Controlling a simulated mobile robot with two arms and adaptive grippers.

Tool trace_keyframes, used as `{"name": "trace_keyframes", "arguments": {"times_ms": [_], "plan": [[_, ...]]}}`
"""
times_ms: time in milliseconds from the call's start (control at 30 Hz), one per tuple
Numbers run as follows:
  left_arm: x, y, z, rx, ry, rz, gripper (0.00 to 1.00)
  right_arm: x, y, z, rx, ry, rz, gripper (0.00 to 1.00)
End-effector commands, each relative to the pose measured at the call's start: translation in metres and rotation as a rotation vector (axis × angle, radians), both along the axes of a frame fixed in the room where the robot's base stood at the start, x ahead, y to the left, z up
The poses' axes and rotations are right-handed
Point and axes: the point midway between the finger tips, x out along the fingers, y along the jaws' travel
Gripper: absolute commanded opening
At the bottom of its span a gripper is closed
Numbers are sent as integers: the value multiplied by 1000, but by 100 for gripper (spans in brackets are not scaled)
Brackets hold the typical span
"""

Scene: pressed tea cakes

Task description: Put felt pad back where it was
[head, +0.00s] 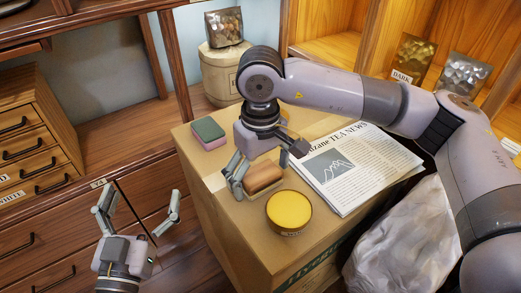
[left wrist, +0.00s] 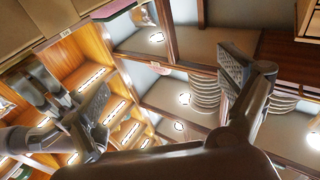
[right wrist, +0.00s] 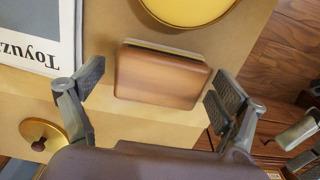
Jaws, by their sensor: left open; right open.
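A brown block with a thin yellowish-grey layer along one edge (head: 263,177), which looks like the felt pad, lies on top of a cardboard box (head: 223,246). My right gripper (head: 268,168) is open just over it. In the right wrist view the block (right wrist: 160,78) shows between and slightly beyond the spread fingers, with gaps to both. My left gripper (head: 139,212) is open and empty, left of the box, in front of the drawers. The left wrist view shows its spread fingers (left wrist: 165,95) with nothing between them.
A round yellow-topped tin (head: 289,210) stands close to the block. A newspaper (head: 345,165) lies at right, a green and pink sponge (head: 208,132) at the far left corner. The right wrist view shows a brass disc with a brown knob (right wrist: 42,141). A crumpled white bag (head: 405,240) stands beside the box.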

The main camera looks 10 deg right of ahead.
Motion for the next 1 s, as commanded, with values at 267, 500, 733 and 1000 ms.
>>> {"name": "trace_keyframes", "arguments": {"times_ms": [267, 500, 733, 1000], "plan": [[-4, 9, -51, 74, 283, 19, 94, 1, 0, 56, 1, -4, 0, 91], [-20, 20, -95, 134, 525, 35, 94, 0, 0, 100, 1, -2, 1, 91], [-33, 26, -116, 161, 641, 42, 94, 0, 0, 119, 0, 0, 0, 91], [-35, 27, -119, 164, 656, 43, 94, 0, 0, 120, 0, 0, 0, 91]]}}
